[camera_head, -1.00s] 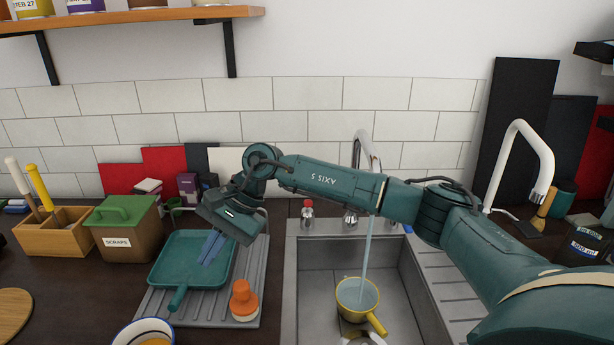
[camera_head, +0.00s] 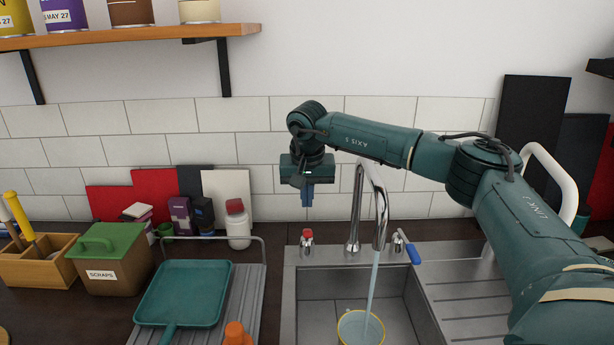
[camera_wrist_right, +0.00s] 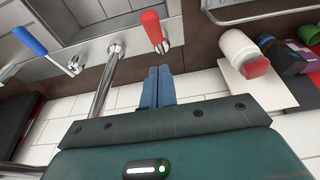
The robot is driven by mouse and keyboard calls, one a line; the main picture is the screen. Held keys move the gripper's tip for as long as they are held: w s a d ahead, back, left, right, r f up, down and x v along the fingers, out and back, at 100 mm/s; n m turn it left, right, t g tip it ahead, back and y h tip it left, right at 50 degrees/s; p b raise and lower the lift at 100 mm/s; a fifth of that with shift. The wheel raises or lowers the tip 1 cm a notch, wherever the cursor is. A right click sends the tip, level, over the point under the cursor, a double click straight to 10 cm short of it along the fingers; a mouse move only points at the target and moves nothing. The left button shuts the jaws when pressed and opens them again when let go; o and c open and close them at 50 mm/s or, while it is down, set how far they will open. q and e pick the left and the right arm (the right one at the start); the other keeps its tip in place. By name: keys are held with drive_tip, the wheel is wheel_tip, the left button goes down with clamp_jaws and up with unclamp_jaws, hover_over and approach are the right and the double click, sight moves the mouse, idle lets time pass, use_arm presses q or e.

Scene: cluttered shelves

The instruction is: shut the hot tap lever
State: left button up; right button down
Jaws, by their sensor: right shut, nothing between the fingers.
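The red hot tap lever (camera_head: 307,236) is on the left valve behind the sink, and it also shows in the wrist view (camera_wrist_right: 152,27). My right gripper (camera_head: 307,203) is shut and empty, with blue fingers pointing down above the red lever. In the wrist view its fingertips (camera_wrist_right: 158,70) point towards the lever's base, with a visible gap. My left gripper is not in view.
The blue lever (camera_head: 413,253) sits on the right valve. A white bottle with a red cap (camera_head: 238,228) stands left of the red lever. The tiled wall (camera_head: 240,147) is close behind my gripper. A teal dustpan-like tray (camera_head: 185,293) lies on the drainer at left.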

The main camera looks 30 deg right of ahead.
sight(307, 230)
drive_tip(key=f, duration=0.1)
drive_tip(key=s+f, duration=0.1)
drive_tip(key=f, duration=0.1)
drive_tip(key=shift+s+a+f+p, duration=0.15)
drive_tip(key=shift+a+p, duration=0.25)
drive_tip(key=shift+s+a+f, duration=0.1)
drive_tip(key=shift+s+f, duration=0.05)
drive_tip(key=shift+f, duration=0.25)
drive_tip(key=shift+f, duration=0.1)
